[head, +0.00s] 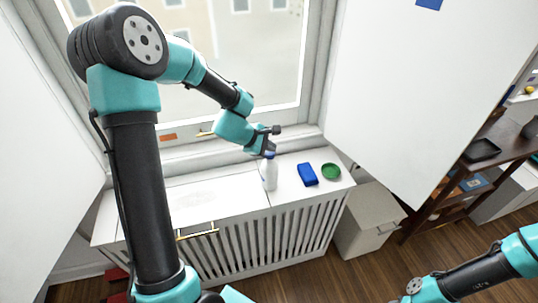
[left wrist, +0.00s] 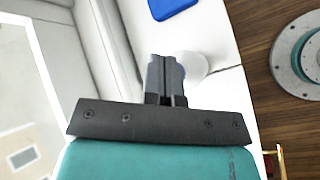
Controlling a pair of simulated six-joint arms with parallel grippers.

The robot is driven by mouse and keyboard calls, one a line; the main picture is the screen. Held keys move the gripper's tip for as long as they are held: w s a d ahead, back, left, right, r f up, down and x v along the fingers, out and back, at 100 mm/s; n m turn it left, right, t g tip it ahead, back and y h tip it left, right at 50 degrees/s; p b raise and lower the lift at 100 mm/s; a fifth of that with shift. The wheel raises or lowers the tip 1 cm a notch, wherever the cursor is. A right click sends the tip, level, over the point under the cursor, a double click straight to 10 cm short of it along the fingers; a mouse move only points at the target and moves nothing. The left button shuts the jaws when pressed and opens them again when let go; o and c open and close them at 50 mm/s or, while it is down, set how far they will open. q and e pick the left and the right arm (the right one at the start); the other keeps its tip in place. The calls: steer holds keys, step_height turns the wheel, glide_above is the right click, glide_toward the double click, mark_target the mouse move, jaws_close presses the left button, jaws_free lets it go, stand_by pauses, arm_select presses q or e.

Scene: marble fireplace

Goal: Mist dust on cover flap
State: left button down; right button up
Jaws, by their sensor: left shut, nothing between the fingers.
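The white spray bottle (head: 268,176) stands upright on the radiator cover, near its middle. My left gripper (head: 271,143) is above it at the bottle's top, shut and empty. In the left wrist view my gripper (left wrist: 166,75) shows its fingers together, with a round white part of the bottle (left wrist: 194,68) partly hidden behind them. Whether they touch the bottle I cannot tell. The white cover flap (head: 235,199) is the left part of the cover top, lying flat, with a faint greyish patch of dust (head: 195,199). A brass handle (head: 197,232) is at its front edge. My right gripper is out of view.
A blue block (head: 307,174) and a green round dish (head: 331,171) sit right of the bottle; the blue block also shows in the left wrist view (left wrist: 172,6). The window (head: 240,70) is behind. A light bin (head: 366,222) and dark shelf (head: 475,165) stand right.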

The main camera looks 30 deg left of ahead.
mark_target(270, 153)
arm_select(q)
steer(key=shift+r, duration=3)
stand_by(0.5)
step_height(270, 153, up, 3)
steer(key=shift+f, duration=0.1)
stand_by(0.4)
